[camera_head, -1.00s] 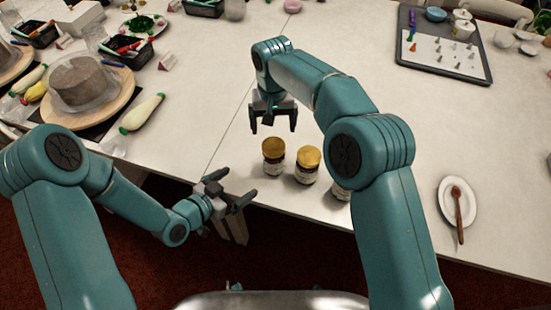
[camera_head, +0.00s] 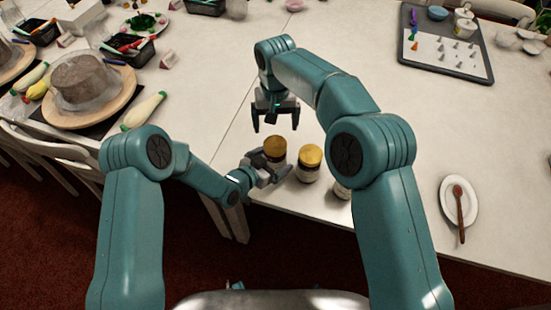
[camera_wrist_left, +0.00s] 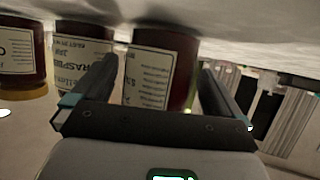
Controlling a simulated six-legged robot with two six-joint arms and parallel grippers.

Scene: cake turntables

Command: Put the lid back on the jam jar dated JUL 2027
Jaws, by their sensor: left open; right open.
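A jam jar with a gold lid (camera_head: 275,147) stands at the left of a short row. My left gripper (camera_head: 270,165) is open at this jar's front. In the left wrist view, which is upside down, the dark red jar (camera_wrist_left: 163,65) stands between the spread fingers; contact cannot be told. A second gold-lidded jar (camera_head: 309,160) stands to its right. A third jar (camera_head: 342,190) is mostly hidden by my right arm. The labels show print, but no date is readable. My right gripper (camera_head: 275,122) is open and empty, pointing down behind the left jar.
A white plate (camera_head: 447,212) with a brown spoon (camera_head: 459,208) lies at the right. A grey tray (camera_head: 408,52) with piping tips is at the back right. A cake on a wooden turntable (camera_head: 110,112) stands at the left. The table's middle is clear.

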